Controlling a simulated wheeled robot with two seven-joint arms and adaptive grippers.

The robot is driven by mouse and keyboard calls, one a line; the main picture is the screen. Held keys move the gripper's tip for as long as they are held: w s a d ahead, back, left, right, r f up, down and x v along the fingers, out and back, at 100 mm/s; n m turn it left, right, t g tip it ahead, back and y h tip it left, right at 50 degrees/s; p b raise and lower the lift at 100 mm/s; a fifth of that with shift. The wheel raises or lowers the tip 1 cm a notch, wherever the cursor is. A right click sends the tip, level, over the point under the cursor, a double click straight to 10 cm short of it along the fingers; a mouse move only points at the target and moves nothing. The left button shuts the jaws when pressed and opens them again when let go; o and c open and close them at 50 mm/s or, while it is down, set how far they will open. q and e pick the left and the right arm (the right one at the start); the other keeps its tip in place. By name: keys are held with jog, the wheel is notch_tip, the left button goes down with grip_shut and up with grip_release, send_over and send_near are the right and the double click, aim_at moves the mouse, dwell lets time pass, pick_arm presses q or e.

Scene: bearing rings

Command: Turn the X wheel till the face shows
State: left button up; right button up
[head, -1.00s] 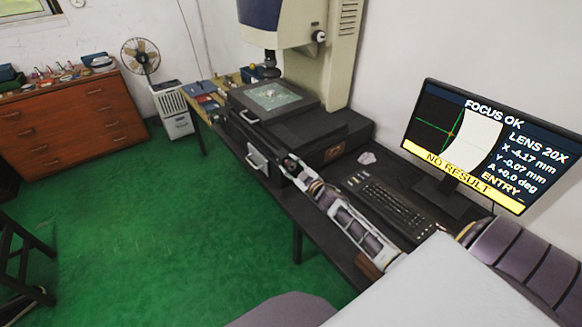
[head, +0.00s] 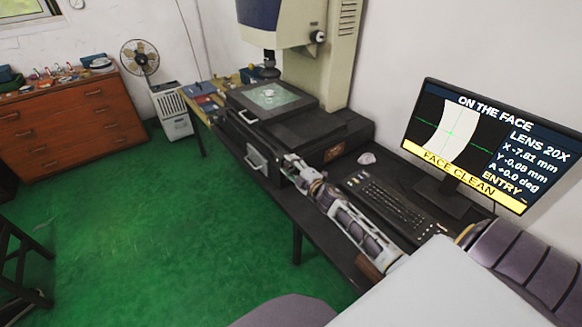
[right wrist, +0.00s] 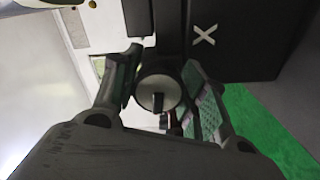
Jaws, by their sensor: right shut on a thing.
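The X wheel (right wrist: 158,92) is a round, light knob in the right wrist view, beside a white X mark on the dark machine base (right wrist: 235,35). My right gripper (right wrist: 160,98) is shut on it, one finger on each side. In the head view my right gripper (head: 290,162) is at the front of the microscope base, and the wheel is hidden there. The monitor (head: 465,150) reads ON THE FACE, X -7.81 mm, Y -0.08 mm, A +0.0 deg, with a yellow FACE CLEAN bar. A pale curved band crosses the green crosshair. My left gripper is not in view.
The microscope stage (head: 270,97) carries a glass plate with a small ring. A keyboard (head: 385,203) and a mouse (head: 367,158) lie on the dark bench beside my right arm. A wooden drawer cabinet (head: 70,125) and a fan (head: 140,58) stand at the left. Green floor is clear.

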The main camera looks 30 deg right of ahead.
dwell(0.3)
jog(key=o, duration=1)
jog(key=shift+o, duration=0.2)
jog(key=s, duration=1.2)
jog(key=shift+d, duration=0.45)
